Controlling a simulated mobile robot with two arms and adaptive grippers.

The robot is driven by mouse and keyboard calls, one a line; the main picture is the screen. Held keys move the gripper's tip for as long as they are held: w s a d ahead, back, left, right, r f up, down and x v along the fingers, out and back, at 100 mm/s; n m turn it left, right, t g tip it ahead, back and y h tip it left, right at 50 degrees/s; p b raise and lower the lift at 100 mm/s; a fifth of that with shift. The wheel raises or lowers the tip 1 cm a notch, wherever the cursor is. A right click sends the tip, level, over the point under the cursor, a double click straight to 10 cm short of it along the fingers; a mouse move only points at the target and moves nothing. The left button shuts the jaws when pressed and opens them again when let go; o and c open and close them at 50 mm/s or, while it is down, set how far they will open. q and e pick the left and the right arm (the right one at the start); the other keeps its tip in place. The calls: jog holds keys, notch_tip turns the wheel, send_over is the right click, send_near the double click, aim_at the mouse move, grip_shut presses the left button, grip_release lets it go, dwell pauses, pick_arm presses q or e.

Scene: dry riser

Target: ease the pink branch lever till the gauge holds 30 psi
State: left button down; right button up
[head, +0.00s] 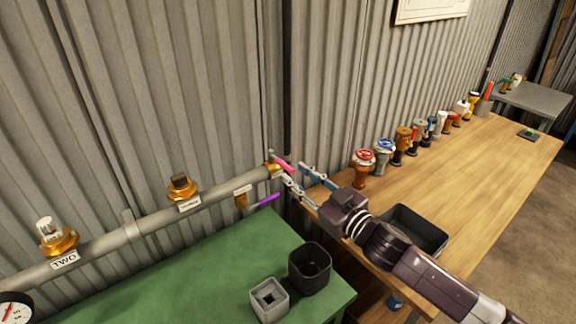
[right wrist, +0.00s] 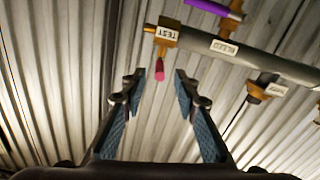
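The pink branch lever (head: 283,163) sticks out from a brass valve at the right end of the grey pipe (head: 100,243). In the right wrist view the pink lever (right wrist: 160,70) hangs below a tag reading TEST, in line with the gap between my fingers. My right gripper (head: 294,172) is open, its fingertips close to the lever; contact cannot be told. The pressure gauge (head: 14,309) is cut off at the lower left; it has a white face and a red needle, and its reading is unclear. My left gripper is out of view.
A purple lever (head: 264,201) sits close by on the pipe, tagged BLEED in the wrist view. Dark and grey bins (head: 270,301) stand on the green bench (head: 190,280). A wooden bench (head: 500,150) carries a dark tray (head: 420,229) and several fittings along the wall.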

aim_at(288, 166)
jog(key=shift+p+x, duration=0.4)
jog(key=shift+x, duration=1.95)
grip_shut()
